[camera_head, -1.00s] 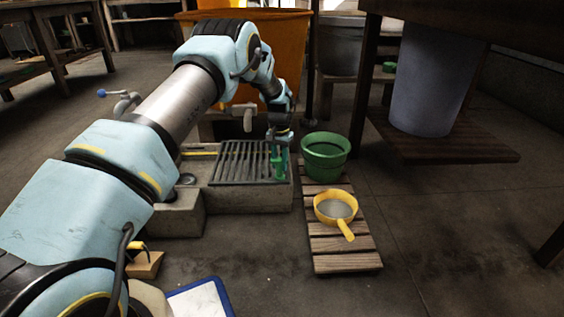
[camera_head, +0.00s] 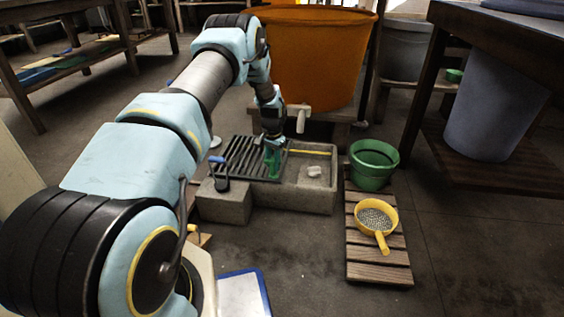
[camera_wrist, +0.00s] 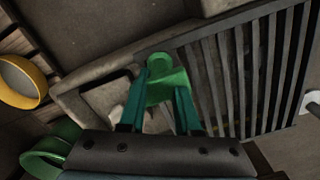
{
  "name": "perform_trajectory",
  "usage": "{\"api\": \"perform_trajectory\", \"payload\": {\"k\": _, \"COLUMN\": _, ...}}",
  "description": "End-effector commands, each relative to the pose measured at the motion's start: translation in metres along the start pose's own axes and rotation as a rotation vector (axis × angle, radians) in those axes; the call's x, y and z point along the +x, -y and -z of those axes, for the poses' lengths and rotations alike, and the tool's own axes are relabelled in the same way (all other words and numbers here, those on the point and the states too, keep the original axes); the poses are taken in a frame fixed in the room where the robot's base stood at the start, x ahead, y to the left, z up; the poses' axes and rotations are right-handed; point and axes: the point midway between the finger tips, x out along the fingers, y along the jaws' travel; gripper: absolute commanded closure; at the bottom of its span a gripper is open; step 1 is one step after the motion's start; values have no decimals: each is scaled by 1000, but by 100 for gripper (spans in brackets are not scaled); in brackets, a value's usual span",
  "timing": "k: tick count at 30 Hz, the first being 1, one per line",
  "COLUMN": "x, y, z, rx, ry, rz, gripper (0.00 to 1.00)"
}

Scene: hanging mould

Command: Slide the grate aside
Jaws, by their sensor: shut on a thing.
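The dark slatted grate (camera_head: 240,157) lies over the left part of the stone basin (camera_head: 312,205). The basin's right part is uncovered, with a small pale lump (camera_head: 314,171) inside it. My gripper (camera_head: 272,160) is shut on a green handle near the grate's right end. In the wrist view my gripper (camera_wrist: 160,98) has its two green fingers on either side of the green handle (camera_wrist: 163,75). The grate's bars (camera_wrist: 262,70) spread to the right there, and part of the open basin shows at the left. The fingers hide part of the handle.
A green bucket (camera_head: 374,170) and a yellow sieve (camera_head: 378,219) stand on a wooden pallet (camera_head: 378,272) to the right. An orange vat (camera_head: 312,60) with a pale spout (camera_head: 300,116) stands behind the basin. A stone block (camera_head: 222,203) sits at the basin's front left.

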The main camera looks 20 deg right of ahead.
Motion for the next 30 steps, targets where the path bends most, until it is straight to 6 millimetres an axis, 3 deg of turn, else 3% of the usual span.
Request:
{"api": "perform_trajectory", "payload": {"k": 10, "x": 0, "y": 2, "z": -1, "rx": 1, "ry": 1, "rz": 0, "gripper": 100}}
{"api": "perform_trajectory", "payload": {"k": 11, "x": 0, "y": 2, "z": -1, "rx": 1, "ry": 1, "rz": 0, "gripper": 66}}
{"api": "perform_trajectory", "payload": {"k": 18, "x": 0, "y": 1, "z": -1, "rx": 0, "ry": 0, "rz": 0, "gripper": 39}}
{"api": "perform_trajectory", "payload": {"k": 26, "x": -1, "y": 1, "z": 0, "rx": 0, "ry": 0, "rz": 0, "gripper": 38}}
{"api": "perform_trajectory", "payload": {"k": 30, "x": -12, "y": 1, "z": 0, "rx": 0, "ry": -1, "rz": 0, "gripper": 38}}
